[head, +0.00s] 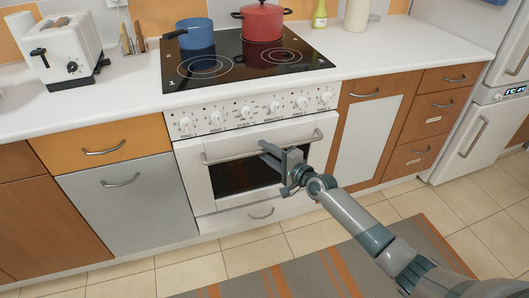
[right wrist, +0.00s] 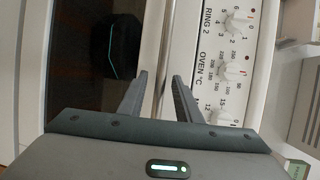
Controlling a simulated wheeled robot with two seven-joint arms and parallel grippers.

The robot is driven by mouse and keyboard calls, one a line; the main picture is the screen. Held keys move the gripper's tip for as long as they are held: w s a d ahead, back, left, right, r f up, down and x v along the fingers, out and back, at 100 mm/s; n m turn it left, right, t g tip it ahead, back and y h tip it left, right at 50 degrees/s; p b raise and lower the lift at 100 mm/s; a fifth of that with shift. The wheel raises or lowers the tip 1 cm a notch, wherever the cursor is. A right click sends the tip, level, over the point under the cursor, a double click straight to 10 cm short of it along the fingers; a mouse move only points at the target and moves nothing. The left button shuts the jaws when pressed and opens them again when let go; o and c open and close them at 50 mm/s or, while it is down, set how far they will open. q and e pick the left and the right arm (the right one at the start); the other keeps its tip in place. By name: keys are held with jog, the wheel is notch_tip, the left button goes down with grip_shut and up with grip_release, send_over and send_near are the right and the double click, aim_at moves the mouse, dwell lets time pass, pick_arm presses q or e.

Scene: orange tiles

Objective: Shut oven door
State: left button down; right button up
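The oven door (head: 194,181) is white with a dark window and stands upright, or nearly so, below the knob panel. I cannot tell whether a small gap remains at its top. Its long bar handle (head: 235,155) runs across the upper part of the door. My right gripper (head: 268,152) is in front of the door at the handle, right of its middle. In the right wrist view its two fingers (right wrist: 163,82) are spread, with the pale handle bar between or just beyond them; contact is unclear. The dark oven window (right wrist: 85,60) shows at left. My left gripper is out of view.
The knob panel (head: 250,110) sits above the door, under the black hob (head: 245,65) with a blue pot (head: 197,35) and a red pot (head: 262,22). A drawer (head: 235,218) lies below. Cabinets flank the oven. A striped rug (head: 330,265) covers the floor in front.

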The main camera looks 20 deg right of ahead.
jog(key=shift+w+a, duration=0.2)
jog(key=shift+w, duration=0.3)
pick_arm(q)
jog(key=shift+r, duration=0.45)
pick_arm(e)
grip_shut()
